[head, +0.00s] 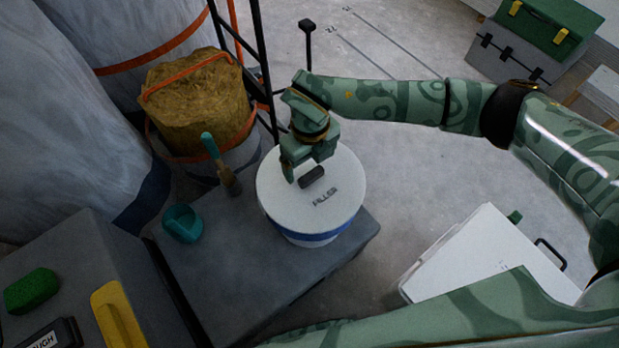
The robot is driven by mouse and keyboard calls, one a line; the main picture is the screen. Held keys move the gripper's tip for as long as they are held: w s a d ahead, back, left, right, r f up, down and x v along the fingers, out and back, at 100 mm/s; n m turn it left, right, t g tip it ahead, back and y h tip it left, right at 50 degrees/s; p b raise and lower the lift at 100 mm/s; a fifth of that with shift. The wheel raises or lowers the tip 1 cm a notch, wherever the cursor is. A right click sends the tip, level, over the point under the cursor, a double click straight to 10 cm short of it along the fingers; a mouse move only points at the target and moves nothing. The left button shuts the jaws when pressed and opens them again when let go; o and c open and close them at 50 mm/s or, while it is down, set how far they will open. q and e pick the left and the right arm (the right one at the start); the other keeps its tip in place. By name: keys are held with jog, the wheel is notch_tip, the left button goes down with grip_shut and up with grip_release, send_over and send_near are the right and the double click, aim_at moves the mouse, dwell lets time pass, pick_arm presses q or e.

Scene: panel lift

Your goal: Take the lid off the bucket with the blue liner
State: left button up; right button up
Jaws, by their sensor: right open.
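A round bucket stands on a grey platform, with a blue band (313,237) showing just under its lid. Its white lid (335,215) lies flat on top, is marked "FILLER" and has a small black handle (313,177) in the middle. My right gripper (304,166) is open and points down over the lid, right at the handle. Its fingers partly cover the lid's far side. I cannot tell whether the fingers touch the handle or only hover over it. My left gripper is not in view.
The grey platform (215,275) also holds a teal cup-like item (182,223) and a teal-handled brush (220,165). A bucket with a brown sack (195,100) stands behind, next to a black frame. A white case (480,258) lies on the floor at right.

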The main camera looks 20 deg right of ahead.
aim_at(311, 174)
jog(key=f+b, duration=0.1)
jog(key=f, duration=0.1)
jog(key=f+b, duration=0.1)
jog(key=f, duration=0.1)
jog(key=f+b, duration=0.2)
jog(key=shift+w+d+f, duration=0.2)
jog(key=shift+w+f, duration=0.05)
jog(key=shift+f, duration=0.15)
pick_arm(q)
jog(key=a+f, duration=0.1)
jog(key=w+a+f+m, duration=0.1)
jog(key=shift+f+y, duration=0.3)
pick_arm(e)
jog(key=shift+r, duration=0.1)
jog(key=c, duration=1.1)
